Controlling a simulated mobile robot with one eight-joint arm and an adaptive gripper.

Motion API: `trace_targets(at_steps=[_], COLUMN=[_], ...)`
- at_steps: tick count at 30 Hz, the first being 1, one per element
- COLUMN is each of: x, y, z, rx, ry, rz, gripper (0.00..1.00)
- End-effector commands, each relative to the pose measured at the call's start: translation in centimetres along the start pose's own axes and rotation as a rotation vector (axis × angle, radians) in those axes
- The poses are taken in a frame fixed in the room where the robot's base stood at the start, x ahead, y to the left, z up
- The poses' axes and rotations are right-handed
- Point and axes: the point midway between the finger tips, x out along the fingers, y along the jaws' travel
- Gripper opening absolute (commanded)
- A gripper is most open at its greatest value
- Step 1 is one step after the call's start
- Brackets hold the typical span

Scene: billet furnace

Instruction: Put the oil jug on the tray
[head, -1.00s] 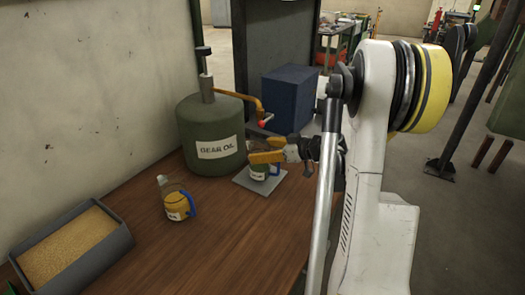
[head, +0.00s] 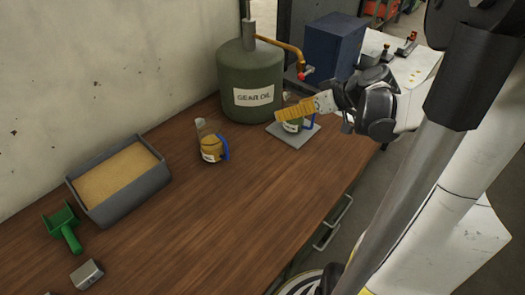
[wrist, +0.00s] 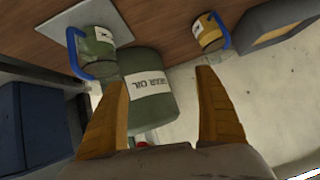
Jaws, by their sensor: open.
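A clear jug with amber oil and a blue handle (head: 209,146) stands upright on the wooden table; it also shows in the wrist view (wrist: 209,34). A second jug, with greenish contents and a blue handle (head: 292,126), stands on the flat grey tray (head: 293,139) and is partly hidden by my gripper. In the wrist view this second jug (wrist: 97,46) and the tray (wrist: 60,30) are at upper left. My gripper (head: 281,115) is open. In the wrist view its fingers (wrist: 163,80) are spread, with neither jug between them.
A large green gear oil drum (head: 250,77) with an orange tap (head: 284,49) stands behind the jugs. A grey bin of granules (head: 120,180), a green scoop (head: 63,228) and a small metal block (head: 87,274) lie left. A blue box (head: 334,45) stands behind. The table's front middle is clear.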

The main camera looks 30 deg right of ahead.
Motion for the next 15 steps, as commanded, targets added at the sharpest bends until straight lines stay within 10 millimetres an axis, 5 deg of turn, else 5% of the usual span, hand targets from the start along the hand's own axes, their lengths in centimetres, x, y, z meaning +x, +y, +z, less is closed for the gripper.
trace_targets(at_steps=[1,6,15], x=[0.5,0.4,-2.5], y=[-3.2,-11.0,-20.4], z=[-0.2,0.8,4.4], rx=[0.015,0.076,0.094], ry=[-0.054,-0.204,-0.288], rz=[-0.001,0.065,0.240], gripper=[0.81,0.81,0.81])
